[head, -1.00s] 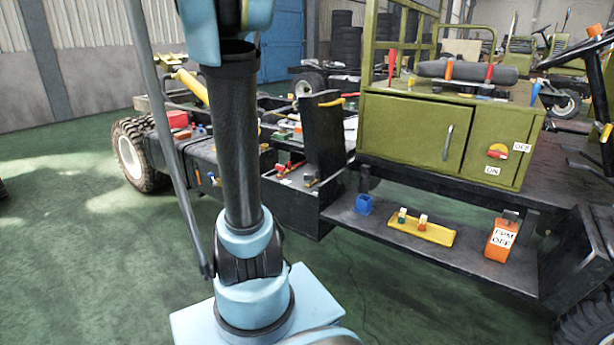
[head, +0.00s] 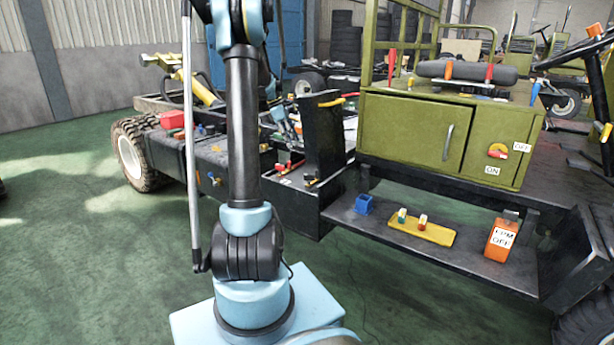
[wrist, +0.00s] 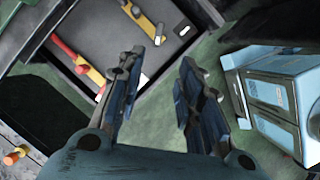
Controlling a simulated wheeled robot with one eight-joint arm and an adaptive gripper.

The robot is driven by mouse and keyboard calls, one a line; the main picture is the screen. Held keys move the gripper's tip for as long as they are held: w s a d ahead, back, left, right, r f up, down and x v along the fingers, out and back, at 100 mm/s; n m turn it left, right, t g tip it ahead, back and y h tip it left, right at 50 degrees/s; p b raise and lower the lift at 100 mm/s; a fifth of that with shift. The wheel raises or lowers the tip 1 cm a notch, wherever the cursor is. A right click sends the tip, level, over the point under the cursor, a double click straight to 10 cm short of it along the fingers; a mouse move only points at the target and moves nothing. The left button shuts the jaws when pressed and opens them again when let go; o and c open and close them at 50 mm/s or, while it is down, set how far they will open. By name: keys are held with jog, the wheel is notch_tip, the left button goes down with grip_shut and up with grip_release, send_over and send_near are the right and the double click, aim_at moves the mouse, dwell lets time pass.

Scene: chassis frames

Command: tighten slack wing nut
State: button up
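I cannot make out a wing nut for certain in either view. In the wrist view, a small orange-and-yellow fitting (wrist: 15,155) lies at the lower left edge, well apart from my fingers. My gripper (wrist: 160,82) is open, with a clear gap and nothing between its fingers. In the head view, my arm hides part of the chassis, and the gripper is not clearly visible.
In the wrist view, a dark panel with yellow bars (wrist: 75,65) and a red handle lies beyond the left finger. In the head view, a green cabinet (head: 412,130), a lower shelf with a yellow plate (head: 422,231) and an orange box (head: 501,240) stand right. Green floor is clear at left.

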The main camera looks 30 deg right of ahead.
aim_at(309, 179)
jog(key=x, duration=1.7)
jog(key=shift+d+f, duration=0.25)
jog(key=shift+d, duration=0.2)
jog(key=shift+c, duration=0.5)
grip_shut()
